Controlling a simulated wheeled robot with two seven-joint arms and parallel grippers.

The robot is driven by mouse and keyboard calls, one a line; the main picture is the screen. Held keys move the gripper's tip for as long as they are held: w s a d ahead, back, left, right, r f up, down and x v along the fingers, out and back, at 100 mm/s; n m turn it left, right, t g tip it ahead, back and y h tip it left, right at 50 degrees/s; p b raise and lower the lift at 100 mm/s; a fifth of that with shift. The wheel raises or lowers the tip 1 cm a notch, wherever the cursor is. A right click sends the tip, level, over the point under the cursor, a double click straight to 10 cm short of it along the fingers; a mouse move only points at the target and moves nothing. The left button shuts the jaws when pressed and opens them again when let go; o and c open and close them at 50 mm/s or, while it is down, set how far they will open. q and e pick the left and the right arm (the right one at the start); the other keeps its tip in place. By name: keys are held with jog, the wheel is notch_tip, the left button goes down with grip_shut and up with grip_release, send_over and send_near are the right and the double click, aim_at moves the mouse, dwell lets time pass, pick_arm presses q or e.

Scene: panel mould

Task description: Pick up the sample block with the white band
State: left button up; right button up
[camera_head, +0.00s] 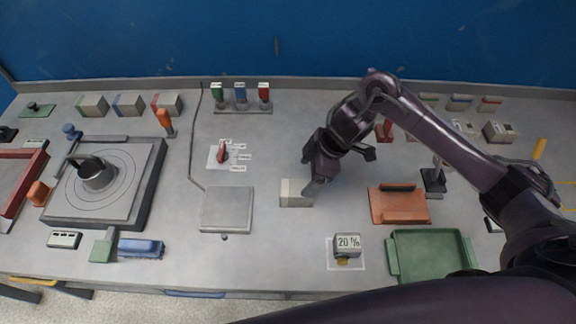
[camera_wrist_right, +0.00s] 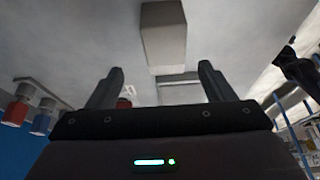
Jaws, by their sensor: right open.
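A pale grey block (camera_head: 296,193) with a lighter whitish part stands on the grey bench near the middle. I take it as the white-banded sample block, though the band is faint. My right gripper (camera_head: 342,171) is open, just behind and to the right of it, and one finger overlaps the block's right edge in the head view. In the right wrist view the block (camera_wrist_right: 164,38) lies ahead of the two spread fingers (camera_wrist_right: 161,70), roughly centred between them. Nothing is between the fingers. My left gripper is not in view.
Blocks with green, blue (camera_head: 128,105) and red bands stand at the back left. A grey square plate (camera_head: 227,209) lies left of the pale block.

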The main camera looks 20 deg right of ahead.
aim_at(297, 187)
jog(key=shift+x, duration=0.95)
jog(key=shift+s+a+f+p, duration=0.15)
jog(key=shift+a+f+p, duration=0.05)
jog(key=shift+f+p, duration=0.15)
jog(key=x, duration=0.2)
jog(key=p+x, duration=0.1)
jog(key=x, duration=0.1)
jog(key=shift+s+a+f, duration=0.1)
jog(key=shift+s+f, duration=0.1)
jog(key=shift+w+f, duration=0.1)
jog(key=shift+f, duration=0.15)
jog(key=c, duration=0.6)
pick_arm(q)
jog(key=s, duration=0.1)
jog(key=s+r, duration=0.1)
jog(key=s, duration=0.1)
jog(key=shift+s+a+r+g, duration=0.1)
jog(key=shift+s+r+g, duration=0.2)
pick_arm(e)
jog(key=c, duration=0.7)
jog(key=shift+o, duration=0.2)
jog(key=shift+r, duration=0.1)
